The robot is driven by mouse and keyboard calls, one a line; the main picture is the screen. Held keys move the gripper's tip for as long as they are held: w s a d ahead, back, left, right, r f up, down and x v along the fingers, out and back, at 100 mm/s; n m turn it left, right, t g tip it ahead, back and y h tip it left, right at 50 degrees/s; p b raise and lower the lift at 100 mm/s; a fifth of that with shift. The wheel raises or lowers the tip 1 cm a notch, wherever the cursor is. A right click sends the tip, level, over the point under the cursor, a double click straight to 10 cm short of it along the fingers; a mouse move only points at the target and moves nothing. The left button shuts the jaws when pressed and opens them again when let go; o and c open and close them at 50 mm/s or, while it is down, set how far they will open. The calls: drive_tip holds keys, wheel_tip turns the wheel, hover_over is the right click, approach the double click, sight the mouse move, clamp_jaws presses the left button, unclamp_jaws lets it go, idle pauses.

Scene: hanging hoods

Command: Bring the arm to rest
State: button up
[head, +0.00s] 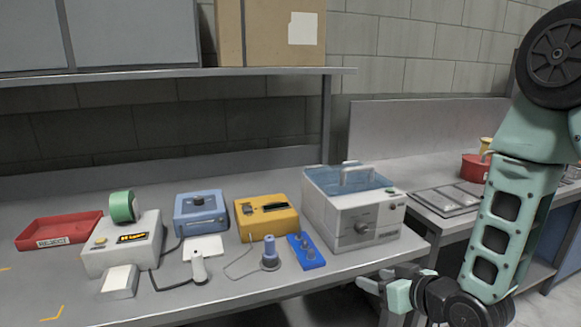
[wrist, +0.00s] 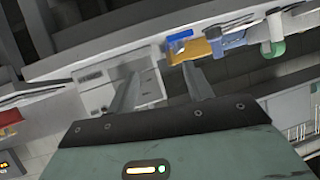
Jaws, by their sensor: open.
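My arm hangs at the right side of the head view. My gripper (head: 372,285) is low beside the workbench's front right edge, over the floor side. In the wrist view my gripper (wrist: 160,82) shows two separated fingers with nothing between them. The fingers are open and point across the workbench, with the white machine behind them. No object is held.
The workbench (head: 215,295) holds a red tray (head: 58,231), a white box with green roll (head: 124,245), a blue box (head: 201,213), a yellow box (head: 266,218) and a white lidded machine (head: 352,217). A second bench (head: 455,222) stands right; floor shows between.

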drive_tip(key=s+a+r+n+g+h, duration=0.1)
drive_tip(key=s+r+g+h, duration=0.1)
drive_tip(key=s, duration=0.6)
drive_tip(key=s+a+r+n+g+h, duration=0.1)
drive_tip(key=s+r+g, duration=0.3)
drive_tip(key=s, duration=0.5)
drive_tip(key=s+a+r+n+g+h, duration=0.1)
drive_tip(key=s+a+r+g+h, duration=0.1)
drive_tip(key=s+g, duration=0.3)
drive_tip(key=s+r, duration=0.1)
drive_tip(key=s, duration=0.3)
drive_tip(key=shift+s+a+r+h, duration=0.2)
drive_tip(key=shift+a+h, duration=0.1)
drive_tip(key=shift+a, duration=0.1)
